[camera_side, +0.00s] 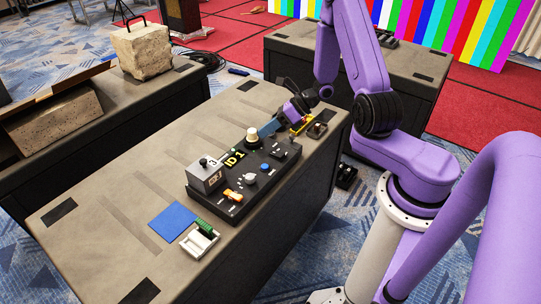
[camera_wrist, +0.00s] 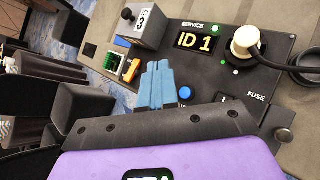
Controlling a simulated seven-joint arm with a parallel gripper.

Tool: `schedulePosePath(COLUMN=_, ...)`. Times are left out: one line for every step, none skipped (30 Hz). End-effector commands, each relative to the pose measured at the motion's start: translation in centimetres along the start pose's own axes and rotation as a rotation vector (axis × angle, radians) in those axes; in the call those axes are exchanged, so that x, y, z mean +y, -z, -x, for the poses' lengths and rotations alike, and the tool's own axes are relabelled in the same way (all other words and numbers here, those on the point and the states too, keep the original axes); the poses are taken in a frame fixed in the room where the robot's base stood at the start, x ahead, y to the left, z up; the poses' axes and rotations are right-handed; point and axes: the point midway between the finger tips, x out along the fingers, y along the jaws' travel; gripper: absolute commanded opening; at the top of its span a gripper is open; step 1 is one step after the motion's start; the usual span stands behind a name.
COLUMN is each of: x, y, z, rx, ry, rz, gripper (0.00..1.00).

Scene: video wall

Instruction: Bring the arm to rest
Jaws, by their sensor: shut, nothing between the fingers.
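My arm is purple, and it comes in from the right in the side view. My gripper (camera_side: 268,130) hangs near the far end of the black panel (camera_side: 262,184), beside the cream plug (camera_side: 252,135). In the wrist view the blue fingers of my gripper (camera_wrist: 157,68) are together with nothing between them. They appear over the panel (camera_wrist: 205,62), between the orange switch (camera_wrist: 131,70) and the blue button (camera_wrist: 185,93). I cannot tell the exact height of the fingertips above the panel.
The panel carries an "ID 1" display (camera_wrist: 197,41) and a grey box marked 3 (camera_side: 206,176). A blue square (camera_side: 172,221) and a white tray (camera_side: 199,241) lie on the bench (camera_side: 105,225). A stone block (camera_side: 141,50) stands on another bench. A dark cable (camera_wrist: 292,65) leaves the plug.

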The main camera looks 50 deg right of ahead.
Motion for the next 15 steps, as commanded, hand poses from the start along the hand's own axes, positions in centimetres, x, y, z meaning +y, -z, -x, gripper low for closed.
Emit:
schedulePosePath(x=1.4, y=-0.7, z=-0.3, rx=0.026, ry=-0.052, rz=0.089, gripper=0.0)
schedulePosePath(x=2.1, y=-1.1, z=-0.5, rx=0.041, ry=-0.083, rz=0.141, gripper=0.0)
schedulePosePath(x=3.2, y=-1.4, z=-0.6, rx=0.061, ry=-0.123, rz=0.207, gripper=0.0)
schedulePosePath(x=4.0, y=-1.6, z=-0.7, rx=0.075, ry=-0.154, rz=0.257, gripper=0.0)
schedulePosePath(x=4.8, y=-1.8, z=-0.8, rx=0.089, ry=-0.184, rz=0.307, gripper=0.0)
schedulePosePath(x=5.9, y=-2.0, z=-0.9, rx=0.107, ry=-0.226, rz=0.374, gripper=0.0)
schedulePosePath(x=6.7, y=-2.1, z=-0.9, rx=0.121, ry=-0.257, rz=0.425, gripper=0.0)
schedulePosePath(x=7.5, y=-2.2, z=-0.9, rx=0.134, ry=-0.288, rz=0.475, gripper=0.0)
schedulePosePath(x=8.6, y=-2.3, z=-0.9, rx=0.151, ry=-0.33, rz=0.541, gripper=0.0)
schedulePosePath(x=9.3, y=-2.3, z=-0.8, rx=0.164, ry=-0.361, rz=0.592, gripper=0.0)
schedulePosePath(x=10.1, y=-2.3, z=-0.8, rx=0.176, ry=-0.393, rz=0.642, gripper=0.0)
schedulePosePath(x=11.2, y=-2.2, z=-0.6, rx=0.192, ry=-0.435, rz=0.707, gripper=0.0)
schedulePosePath(x=11.9, y=-2.1, z=-0.5, rx=0.203, ry=-0.465, rz=0.758, gripper=0.0)
schedulePosePath(x=12.7, y=-2.0, z=-0.3, rx=0.214, ry=-0.497, rz=0.808, gripper=0.0)
schedulePosePath(x=13.6, y=-1.9, z=-0.1, rx=0.228, ry=-0.539, rz=0.875, gripper=0.0)
